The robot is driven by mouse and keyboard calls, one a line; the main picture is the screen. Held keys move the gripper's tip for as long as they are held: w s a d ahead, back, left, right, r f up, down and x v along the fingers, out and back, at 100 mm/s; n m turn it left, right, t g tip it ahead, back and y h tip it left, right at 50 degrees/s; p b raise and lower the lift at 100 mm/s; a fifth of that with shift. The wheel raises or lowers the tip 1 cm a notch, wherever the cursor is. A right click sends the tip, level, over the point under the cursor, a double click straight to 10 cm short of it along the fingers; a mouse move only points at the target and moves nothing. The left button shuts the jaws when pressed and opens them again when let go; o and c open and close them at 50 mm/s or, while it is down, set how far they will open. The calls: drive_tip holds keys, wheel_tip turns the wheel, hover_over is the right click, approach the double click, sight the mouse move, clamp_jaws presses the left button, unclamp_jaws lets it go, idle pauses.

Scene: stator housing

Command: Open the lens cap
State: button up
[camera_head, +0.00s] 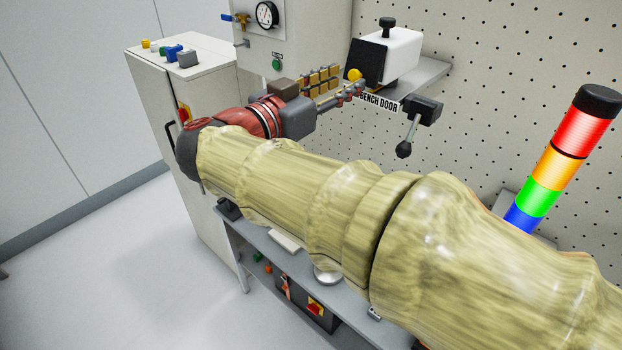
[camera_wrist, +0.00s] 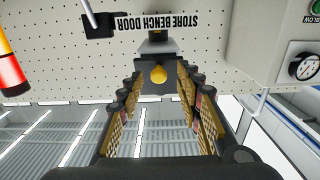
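A white box (camera_head: 402,56) with a slanted black front face (camera_head: 366,60) sits on a wall shelf. A yellow ball-shaped knob (camera_head: 354,75) is on the lower part of that black face. No part is clearly marked as the lens cap; the black face with the knob looks like a cover. My gripper (camera_head: 343,82) is open, with its fingertips close to the knob. In the wrist view the yellow knob (camera_wrist: 158,74) shows in the gap between the two gold-padded fingers (camera_wrist: 160,85), with space on both sides. I cannot tell how deep between the tips it lies.
A wall panel with a gauge (camera_head: 267,14) stands left, a signal tower (camera_head: 565,160) right. My arm hides much of the bench below.

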drive_tip(key=b+v, duration=0.1)
drive_tip(key=v, duration=0.4)
wheel_tip(320, 180, down, 17)
drive_tip(key=s+a+n+g+y, duration=0.1)
drive_tip(key=s+n+g+y, duration=0.1)
drive_tip(key=n, duration=2.7)
drive_tip(key=shift+s+a+g+y, duration=0.15)
drive_tip(key=shift+a+g+y, duration=0.15)
drive_tip(key=shift+g+y, duration=0.75)
drive_tip(key=shift+b, duration=0.3)
drive_tip(key=shift+c, duration=0.4)
